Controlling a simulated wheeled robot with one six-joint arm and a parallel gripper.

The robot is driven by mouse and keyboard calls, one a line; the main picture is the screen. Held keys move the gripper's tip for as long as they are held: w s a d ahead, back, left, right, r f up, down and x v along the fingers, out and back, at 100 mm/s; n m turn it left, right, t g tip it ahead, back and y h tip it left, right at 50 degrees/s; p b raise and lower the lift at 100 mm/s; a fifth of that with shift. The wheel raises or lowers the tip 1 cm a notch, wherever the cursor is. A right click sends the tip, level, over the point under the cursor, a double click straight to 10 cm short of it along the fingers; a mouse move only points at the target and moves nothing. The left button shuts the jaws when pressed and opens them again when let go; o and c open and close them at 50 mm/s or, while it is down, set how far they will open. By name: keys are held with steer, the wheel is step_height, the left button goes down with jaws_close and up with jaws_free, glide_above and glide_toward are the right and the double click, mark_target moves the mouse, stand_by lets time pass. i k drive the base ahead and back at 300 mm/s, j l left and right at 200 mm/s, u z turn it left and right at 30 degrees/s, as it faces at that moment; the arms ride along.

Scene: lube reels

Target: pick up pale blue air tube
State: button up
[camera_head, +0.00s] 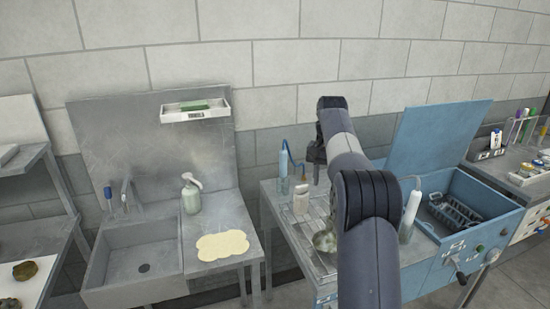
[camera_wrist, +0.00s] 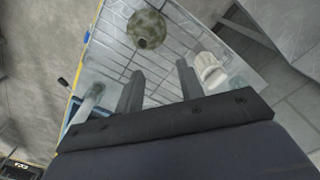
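The pale blue air tube (camera_head: 283,162) stands upright at the back left of the metal bench, with a dark blue hose curving from its top. Its lower end is in a clear holder. My gripper (camera_head: 316,174) is above the bench, to the right of the tube and apart from it. In the wrist view my gripper (camera_wrist: 158,82) has its two fingers spread, with nothing between them. I cannot make out the pale blue tube clearly in the wrist view.
A white bottle (camera_head: 301,198) and a mottled round object (camera_head: 325,240) sit on the wire-racked bench. A second, whiter tube (camera_head: 411,208) stands by the open blue box (camera_head: 470,195). A sink (camera_head: 133,262) and a soap bottle (camera_head: 191,198) are left.

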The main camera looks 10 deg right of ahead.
mark_target(283, 154)
steer(key=i+j+z, duration=0.25)
steer(key=i+j, duration=0.35)
steer(key=i+j+z, duration=0.25)
steer(key=i+j, duration=0.3)
steer(key=j, duration=0.2)
